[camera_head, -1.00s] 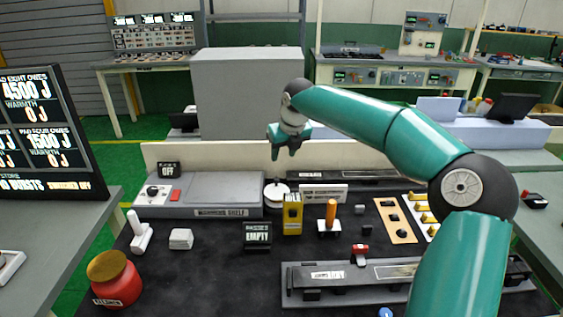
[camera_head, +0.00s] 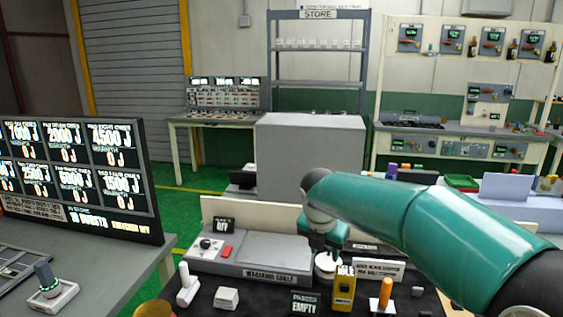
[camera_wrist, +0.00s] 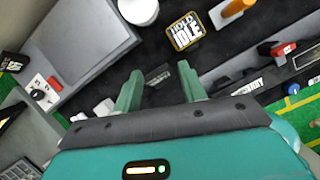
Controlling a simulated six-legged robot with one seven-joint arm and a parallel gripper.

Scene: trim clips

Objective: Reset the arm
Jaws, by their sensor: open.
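My arm (camera_head: 420,215) reaches in from the right in the head view, its teal links bent down at the wrist. My gripper (camera_head: 326,250) hangs over the back of the dark bench, near a white round item (camera_head: 326,264). In the wrist view my gripper (camera_wrist: 160,72) shows two green fingers spread apart with nothing held between them. A dark placard (camera_wrist: 158,76) lies below, seen between the fingers. A yellow device (camera_wrist: 185,31) marked "HOLD IDLE" is beyond the fingertips.
A grey warming shelf (camera_head: 262,258) is left of the gripper. The yellow device (camera_head: 343,287) and an orange-handled tool (camera_head: 385,293) stand on the bench to its right. A grey box (camera_head: 310,150) stands behind. A display screen (camera_head: 85,178) is at left.

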